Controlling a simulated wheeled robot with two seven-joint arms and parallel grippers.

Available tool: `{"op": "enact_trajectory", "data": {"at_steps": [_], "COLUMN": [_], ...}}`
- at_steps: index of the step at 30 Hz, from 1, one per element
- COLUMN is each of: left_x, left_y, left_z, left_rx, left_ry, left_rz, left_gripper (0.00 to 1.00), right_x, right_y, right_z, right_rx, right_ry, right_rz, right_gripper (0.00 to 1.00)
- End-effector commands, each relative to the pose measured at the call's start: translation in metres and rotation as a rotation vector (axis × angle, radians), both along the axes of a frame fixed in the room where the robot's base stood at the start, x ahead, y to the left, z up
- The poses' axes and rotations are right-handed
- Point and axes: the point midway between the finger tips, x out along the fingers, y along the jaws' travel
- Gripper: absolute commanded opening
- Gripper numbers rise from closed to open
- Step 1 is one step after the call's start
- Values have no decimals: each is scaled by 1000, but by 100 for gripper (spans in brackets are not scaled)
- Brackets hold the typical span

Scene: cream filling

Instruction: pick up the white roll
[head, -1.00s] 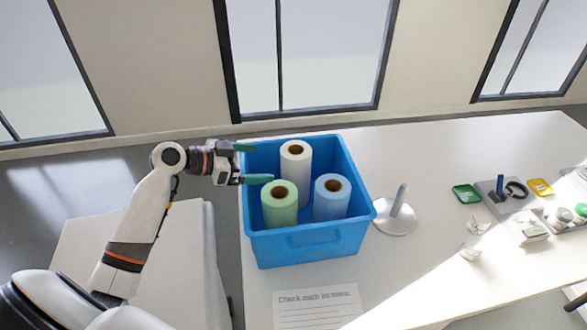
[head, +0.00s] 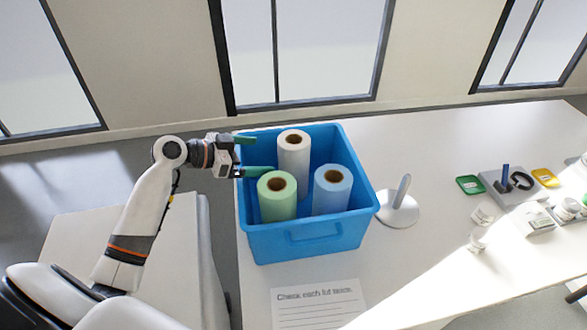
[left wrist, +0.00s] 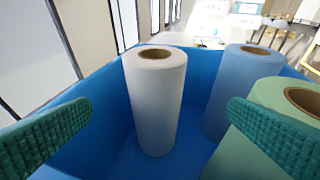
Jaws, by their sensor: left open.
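The white roll (head: 293,155) stands upright at the back of the blue bin (head: 310,238), beside a green roll (head: 277,200) and a blue roll (head: 331,192). My left gripper (head: 250,155) is open at the bin's left side, its green fingers pointing right toward the white roll and apart from it. In the left wrist view the white roll (left wrist: 156,105) stands ahead, between the two spread fingers of the gripper (left wrist: 145,130). The right finger overlaps the green roll (left wrist: 285,105) in that view. My right gripper is not in view.
A white stand with an upright rod (head: 399,205) is right of the bin. A printed sheet (head: 318,303) lies in front. Green (head: 470,185) and yellow (head: 546,177) trays and small items lie farther right. The white table (head: 430,150) is clear behind the stand.

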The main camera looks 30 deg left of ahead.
Motion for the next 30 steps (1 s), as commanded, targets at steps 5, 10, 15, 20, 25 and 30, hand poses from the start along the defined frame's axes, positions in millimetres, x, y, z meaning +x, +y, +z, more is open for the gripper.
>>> {"op": "enact_trajectory", "data": {"at_steps": [5, 10, 15, 20, 25, 30], "left_x": [24, 40, 50, 72, 84, 86], "left_y": [-20, -31, -36, -46, -56, -57], "left_z": [-8, -18, -21, -27, -37, -40], "left_rx": [-4, -1, -2, -3, 0, 3], "left_ry": [-1, -1, -1, -1, 0, -1], "left_rz": [-2, -1, -1, -1, -1, -1], "left_gripper": [99, 99, 99, 99, 99, 99], "right_x": [1, 1, 2, 2, 2, 2], "right_y": [2, 3, 3, 3, 3, 3], "right_z": [12, 16, 21, 33, 35, 35], "right_rx": [2, 3, 3, 5, 5, 4], "right_ry": [-1, -1, -2, -3, -3, -3], "right_rz": [0, 0, 1, 1, 1, 1], "right_gripper": [69, 69, 69, 69, 69, 69]}}
